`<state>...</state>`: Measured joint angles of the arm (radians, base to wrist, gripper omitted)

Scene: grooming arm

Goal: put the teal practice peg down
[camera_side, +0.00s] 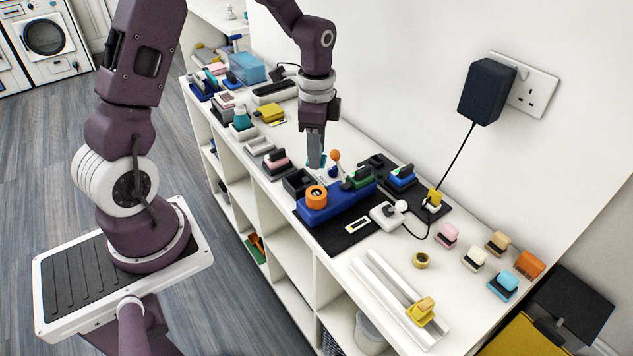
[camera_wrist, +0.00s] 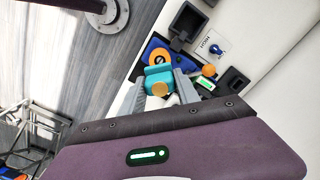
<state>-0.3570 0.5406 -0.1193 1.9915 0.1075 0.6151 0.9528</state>
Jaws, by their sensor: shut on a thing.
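The teal practice peg (camera_wrist: 158,77) is between the two fingers of my gripper (camera_wrist: 160,84) in the wrist view, with a tan round part below it. In the side view my gripper (camera_side: 315,150) points down, and only a sliver of teal (camera_side: 323,160) shows beside its fingers. It is above the shelf top, just behind the blue block (camera_side: 340,204) with an orange ring (camera_side: 316,197). The blue block and orange ring (camera_wrist: 160,57) also show just beyond the peg in the wrist view. I cannot tell whether the peg touches anything beneath it.
A black open box (camera_side: 298,182) stands left of the blue block; it also shows in the wrist view (camera_wrist: 187,22). A dark mat (camera_side: 350,238) lies under the block. A white switch box (camera_side: 387,216) and cable are to the right. Coloured brushes and a white rail (camera_side: 385,288) occupy the front.

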